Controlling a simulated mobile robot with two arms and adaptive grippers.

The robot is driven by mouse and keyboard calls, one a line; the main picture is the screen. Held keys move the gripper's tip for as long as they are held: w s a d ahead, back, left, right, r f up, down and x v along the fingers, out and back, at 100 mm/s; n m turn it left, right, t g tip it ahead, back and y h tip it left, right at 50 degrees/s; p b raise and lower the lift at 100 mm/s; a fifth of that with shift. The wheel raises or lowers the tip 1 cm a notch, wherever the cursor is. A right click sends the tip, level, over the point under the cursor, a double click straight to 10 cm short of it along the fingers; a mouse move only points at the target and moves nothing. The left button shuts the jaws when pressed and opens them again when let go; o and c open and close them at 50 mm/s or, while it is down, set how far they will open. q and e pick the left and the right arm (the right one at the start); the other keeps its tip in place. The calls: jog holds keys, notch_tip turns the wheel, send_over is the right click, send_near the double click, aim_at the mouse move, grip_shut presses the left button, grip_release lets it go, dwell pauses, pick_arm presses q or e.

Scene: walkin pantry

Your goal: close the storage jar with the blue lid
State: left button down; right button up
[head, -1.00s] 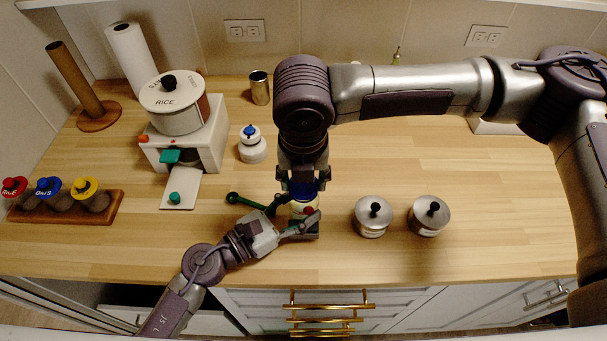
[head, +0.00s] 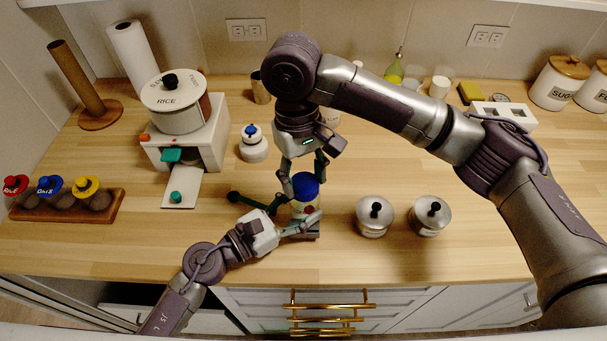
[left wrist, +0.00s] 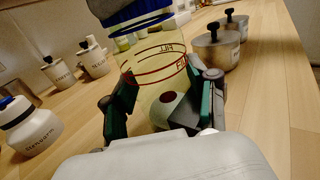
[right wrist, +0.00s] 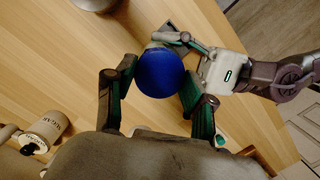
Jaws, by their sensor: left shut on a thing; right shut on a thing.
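The storage jar (head: 303,208) is clear and yellowish, standing upright on the counter near its front. Its red fill line and a reddish round thing low down show in the left wrist view (left wrist: 155,62). My left gripper (head: 306,226) is shut around the jar's lower part. The blue lid (head: 305,186) is at the jar's top and shows from above in the right wrist view (right wrist: 160,76). My right gripper (head: 304,176) comes from above and behind, shut on the blue lid with a finger on either side. Whether the lid is fully seated cannot be told.
Two metal canisters (head: 374,218) with black knobs stand right of the jar. A white bottle with a blue top (head: 252,144) and a rice dispenser (head: 183,140) stand behind left.

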jog(key=m, duration=0.5)
jog(key=shift+m+y, duration=0.3)
jog(key=shift+y, duration=0.1)
jog(key=m, duration=0.5)
jog(key=shift+d+y, duration=0.1)
jog(key=shift+y, duration=0.3)
jog(key=m, duration=0.5)
jog(key=shift+m+t+y, duration=0.3)
jog(key=shift+m, duration=0.1)
jog(key=m+t, duration=0.1)
jog(key=m, duration=0.6)
jog(key=shift+d, duration=0.1)
jog(key=o, duration=0.8)
jog(key=shift+s, duration=0.1)
jog(key=r, duration=0.4)
jog(key=d+r, duration=0.1)
jog(key=r, duration=0.6)
jog(key=shift+d+r, duration=0.4)
